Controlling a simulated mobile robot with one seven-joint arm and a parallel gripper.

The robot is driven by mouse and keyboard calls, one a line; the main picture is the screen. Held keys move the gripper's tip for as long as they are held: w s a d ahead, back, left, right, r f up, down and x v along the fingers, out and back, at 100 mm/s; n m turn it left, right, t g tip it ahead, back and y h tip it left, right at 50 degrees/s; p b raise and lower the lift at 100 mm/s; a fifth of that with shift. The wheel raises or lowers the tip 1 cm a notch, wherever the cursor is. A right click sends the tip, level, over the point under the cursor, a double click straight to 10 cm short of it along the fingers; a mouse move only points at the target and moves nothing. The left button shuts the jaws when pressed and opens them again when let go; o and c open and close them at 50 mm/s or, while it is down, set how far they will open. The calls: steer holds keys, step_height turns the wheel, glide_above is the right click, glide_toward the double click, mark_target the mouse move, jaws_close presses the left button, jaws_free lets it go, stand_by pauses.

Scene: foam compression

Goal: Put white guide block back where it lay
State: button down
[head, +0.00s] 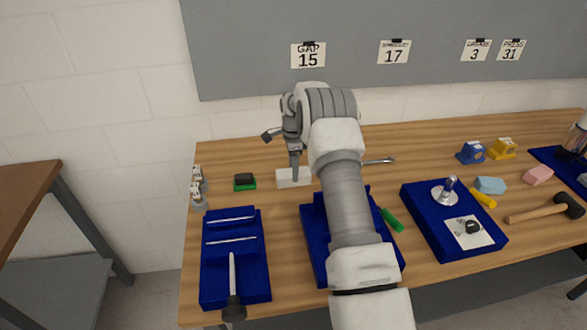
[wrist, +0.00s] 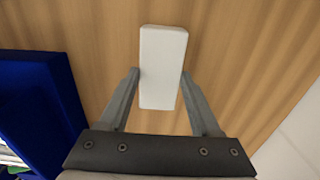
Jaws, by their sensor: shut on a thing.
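The white guide block (head: 292,178) is at the back of the wooden table, left of my arm in the head view. In the wrist view the white block (wrist: 162,68) lies lengthwise between the two fingers. My gripper (wrist: 163,78) is shut on the block near its middle, and its fingers touch both long sides. In the head view my gripper (head: 294,172) points down onto the block. The block is at or close to the table top; I cannot tell whether it touches.
A green and black block (head: 245,182) sits left of the white block. A blue tray (head: 313,242) lies in front, partly behind my arm. Another blue tray (head: 215,270) holds a long tool. A wrench (head: 378,161) lies to the right. Bare table surrounds the block.

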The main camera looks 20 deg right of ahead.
jaws_free()
step_height(320, 180, up, 18)
steer(key=shift+f+b, duration=0.25)
steer(key=shift+b, duration=0.15)
stand_by(0.7)
